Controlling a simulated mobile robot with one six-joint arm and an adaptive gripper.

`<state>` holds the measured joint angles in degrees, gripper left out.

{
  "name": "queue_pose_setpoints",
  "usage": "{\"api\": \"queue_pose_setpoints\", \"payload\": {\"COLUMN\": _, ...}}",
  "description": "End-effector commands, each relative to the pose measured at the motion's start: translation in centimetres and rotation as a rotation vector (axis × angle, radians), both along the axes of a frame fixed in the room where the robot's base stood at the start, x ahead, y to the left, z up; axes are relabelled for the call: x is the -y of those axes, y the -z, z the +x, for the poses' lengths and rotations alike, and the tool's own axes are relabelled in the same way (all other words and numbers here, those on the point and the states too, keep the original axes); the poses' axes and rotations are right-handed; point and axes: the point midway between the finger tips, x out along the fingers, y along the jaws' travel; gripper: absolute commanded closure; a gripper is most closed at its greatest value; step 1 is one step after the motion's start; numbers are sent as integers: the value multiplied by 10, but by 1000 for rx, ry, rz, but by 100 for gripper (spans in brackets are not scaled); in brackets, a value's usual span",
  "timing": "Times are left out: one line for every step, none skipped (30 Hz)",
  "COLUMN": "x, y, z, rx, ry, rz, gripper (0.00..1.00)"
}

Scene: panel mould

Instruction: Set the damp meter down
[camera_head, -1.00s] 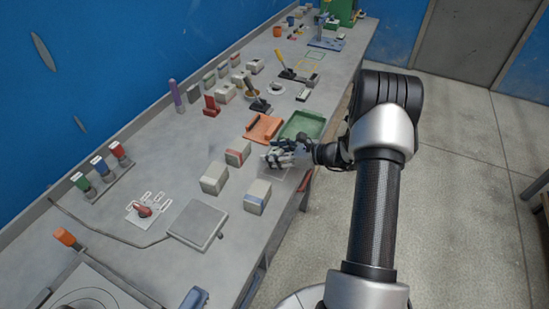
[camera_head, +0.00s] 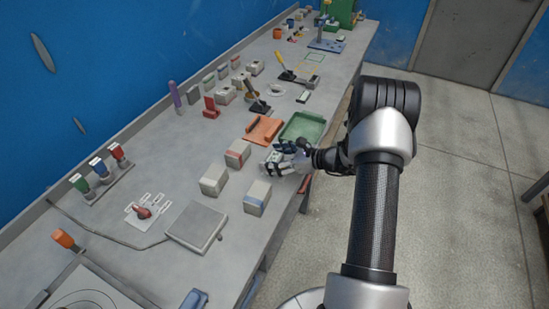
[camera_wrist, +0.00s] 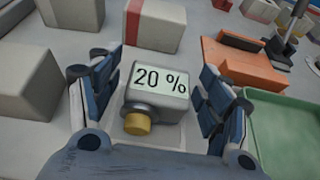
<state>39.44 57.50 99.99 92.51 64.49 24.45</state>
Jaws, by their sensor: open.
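The damp meter (camera_wrist: 158,84) is a small grey box with a "20 %" display and a yellow knob at its near end. In the wrist view it appears to stand on the bench, display up. My gripper (camera_wrist: 160,68) is open, with one blue-grey finger on each side of the meter and a gap showing on both sides. In the head view my gripper (camera_head: 284,162) is low over the bench's right edge, and it mostly hides the meter there.
A green tray (camera_head: 318,125) and an orange tray (camera_head: 272,124) lie just beyond my gripper. Several pale blocks stand close by, including a red-banded one (camera_head: 237,153) to the left and a blue-banded one (camera_head: 257,198) nearer. A flat grey plate (camera_head: 196,226) lies nearer still.

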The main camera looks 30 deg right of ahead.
Motion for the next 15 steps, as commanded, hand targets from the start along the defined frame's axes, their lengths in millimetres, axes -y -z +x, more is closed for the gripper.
{"api": "queue_pose_setpoints", "payload": {"x": 0, "y": 0, "z": 0, "rx": 0, "ry": 0, "rz": 0, "gripper": 29}}
{"api": "queue_pose_setpoints", "payload": {"x": 0, "y": -1, "z": 0, "rx": 0, "ry": 0, "rz": 0, "gripper": 29}}
{"api": "queue_pose_setpoints", "payload": {"x": 0, "y": -2, "z": 0, "rx": 0, "ry": 0, "rz": 0, "gripper": 29}}
{"api": "queue_pose_setpoints", "payload": {"x": 0, "y": -4, "z": 0, "rx": 0, "ry": 0, "rz": 0, "gripper": 29}}
{"api": "queue_pose_setpoints", "payload": {"x": 0, "y": -6, "z": 0, "rx": 0, "ry": 0, "rz": 0, "gripper": 29}}
{"api": "queue_pose_setpoints", "payload": {"x": 4, "y": -7, "z": -4, "rx": 0, "ry": 2, "rz": 0, "gripper": 29}}
{"api": "queue_pose_setpoints", "payload": {"x": 7, "y": -9, "z": -7, "rx": 0, "ry": 3, "rz": 0, "gripper": 29}}
{"api": "queue_pose_setpoints", "payload": {"x": 10, "y": -11, "z": -11, "rx": 0, "ry": 3, "rz": 0, "gripper": 29}}
{"api": "queue_pose_setpoints", "payload": {"x": 14, "y": -15, "z": -16, "rx": 1, "ry": 4, "rz": 0, "gripper": 29}}
{"api": "queue_pose_setpoints", "payload": {"x": 18, "y": -17, "z": -21, "rx": 1, "ry": 4, "rz": 0, "gripper": 29}}
{"api": "queue_pose_setpoints", "payload": {"x": 22, "y": -20, "z": -26, "rx": 0, "ry": 4, "rz": 0, "gripper": 29}}
{"api": "queue_pose_setpoints", "payload": {"x": 27, "y": -23, "z": -32, "rx": 0, "ry": 6, "rz": 0, "gripper": 29}}
{"api": "queue_pose_setpoints", "payload": {"x": 31, "y": -26, "z": -38, "rx": 0, "ry": 4, "rz": 0, "gripper": 29}}
{"api": "queue_pose_setpoints", "payload": {"x": 35, "y": -29, "z": -43, "rx": -1, "ry": 6, "rz": 1, "gripper": 29}}
{"api": "queue_pose_setpoints", "payload": {"x": 40, "y": -32, "z": -49, "rx": 1, "ry": 4, "rz": 1, "gripper": 29}}
